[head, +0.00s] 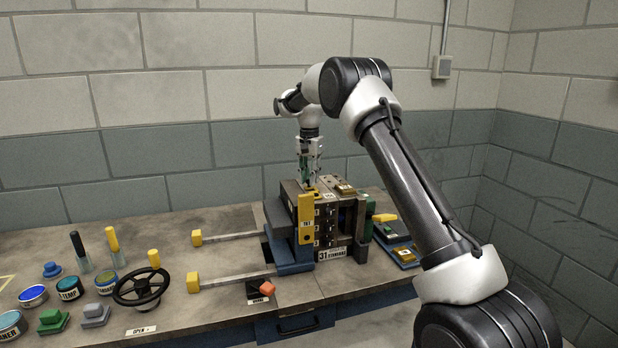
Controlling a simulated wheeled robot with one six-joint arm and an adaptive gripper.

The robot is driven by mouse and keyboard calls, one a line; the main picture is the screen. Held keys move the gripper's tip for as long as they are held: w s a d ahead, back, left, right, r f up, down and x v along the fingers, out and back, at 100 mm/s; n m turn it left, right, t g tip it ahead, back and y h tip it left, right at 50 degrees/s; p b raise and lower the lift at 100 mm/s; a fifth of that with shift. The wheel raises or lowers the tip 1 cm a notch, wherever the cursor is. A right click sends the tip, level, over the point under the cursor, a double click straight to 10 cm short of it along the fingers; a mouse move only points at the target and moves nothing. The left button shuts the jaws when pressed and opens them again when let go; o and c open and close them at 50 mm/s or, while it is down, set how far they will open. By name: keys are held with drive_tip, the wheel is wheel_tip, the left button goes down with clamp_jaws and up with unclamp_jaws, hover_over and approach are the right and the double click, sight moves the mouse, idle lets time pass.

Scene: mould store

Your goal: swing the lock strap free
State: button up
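The mould (333,215) is a dark block with steel plates, standing on a blue base on the bench. A yellow strap (306,212) with a small white label stands upright against its front left face; I take it for the lock strap. My gripper (312,183) points down at the mould's top, just behind the strap's upper end. Its fingertips are small here and partly hidden by the mould, so I cannot tell whether they are open, or whether they touch the strap.
Two steel bars with yellow ends (196,238) reach left from the mould. A black handwheel (141,287), several tins and coloured knobs fill the bench's left. A red-topped item (262,287) lies in front. Green and yellow pieces (404,256) sit right of the mould.

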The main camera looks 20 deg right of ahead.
drive_tip(key=shift+o, duration=1.4)
drive_tip(key=shift+r, duration=0.1)
wheel_tip(320, 180, up, 12)
